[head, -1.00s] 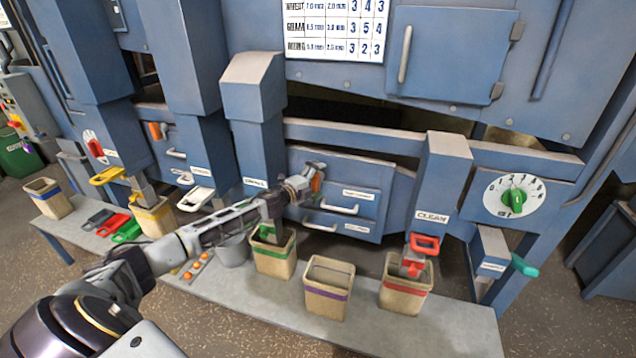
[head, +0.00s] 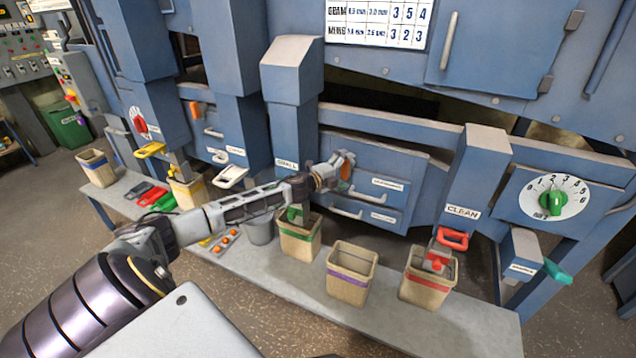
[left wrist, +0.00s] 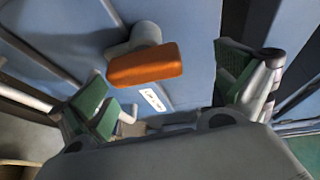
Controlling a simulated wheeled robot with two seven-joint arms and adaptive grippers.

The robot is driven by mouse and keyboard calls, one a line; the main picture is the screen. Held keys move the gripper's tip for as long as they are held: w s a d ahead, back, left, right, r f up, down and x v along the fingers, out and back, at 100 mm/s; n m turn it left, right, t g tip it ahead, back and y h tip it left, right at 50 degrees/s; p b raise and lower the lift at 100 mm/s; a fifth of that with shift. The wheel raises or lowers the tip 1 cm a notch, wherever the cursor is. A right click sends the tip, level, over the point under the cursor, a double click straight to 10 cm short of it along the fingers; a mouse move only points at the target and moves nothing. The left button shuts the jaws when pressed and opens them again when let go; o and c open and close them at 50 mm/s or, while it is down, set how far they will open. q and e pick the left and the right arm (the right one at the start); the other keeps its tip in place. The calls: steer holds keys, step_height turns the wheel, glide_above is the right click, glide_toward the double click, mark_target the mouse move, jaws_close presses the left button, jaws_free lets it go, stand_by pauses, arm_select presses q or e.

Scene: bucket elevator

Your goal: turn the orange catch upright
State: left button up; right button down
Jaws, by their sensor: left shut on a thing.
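The orange catch (left wrist: 146,64) is a short bar on a grey round stem on the blue panel. In the left wrist view it lies nearly level across the picture, between the two green finger pads. In the head view only a bit of the orange catch (head: 346,172) shows, mostly hidden by my left gripper (head: 343,168). My left gripper is shut on the catch, though in the left wrist view its pads look wide apart and their contact is not clear. My right gripper is not in view.
Below stand bins with green (head: 299,245), purple (head: 349,283) and red (head: 426,290) bands on a grey bench (head: 290,305). White drawer handles (head: 347,212) sit just below the gripper. Another orange catch (head: 195,110) is farther left.

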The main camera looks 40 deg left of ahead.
arm_select(q)
steer(key=s+r, duration=0.1)
steer(key=r, duration=0.1)
steer(key=shift+s+r, duration=0.35)
steer(key=shift+s, duration=0.4)
steer(key=shift+s+a+f+b, duration=0.15)
steer(key=shift+a+f+b, duration=0.15)
steer(key=shift+f, duration=0.2)
steer(key=shift+s+d+r, duration=0.1)
steer(key=shift+s, duration=0.6)
glide_toward(342, 166)
steer(key=shift+d, duration=1.05)
steer(key=shift+f+p+v, duration=0.2)
steer(key=shift+p+v, duration=1.55)
steer(key=shift+v, duration=0.85)
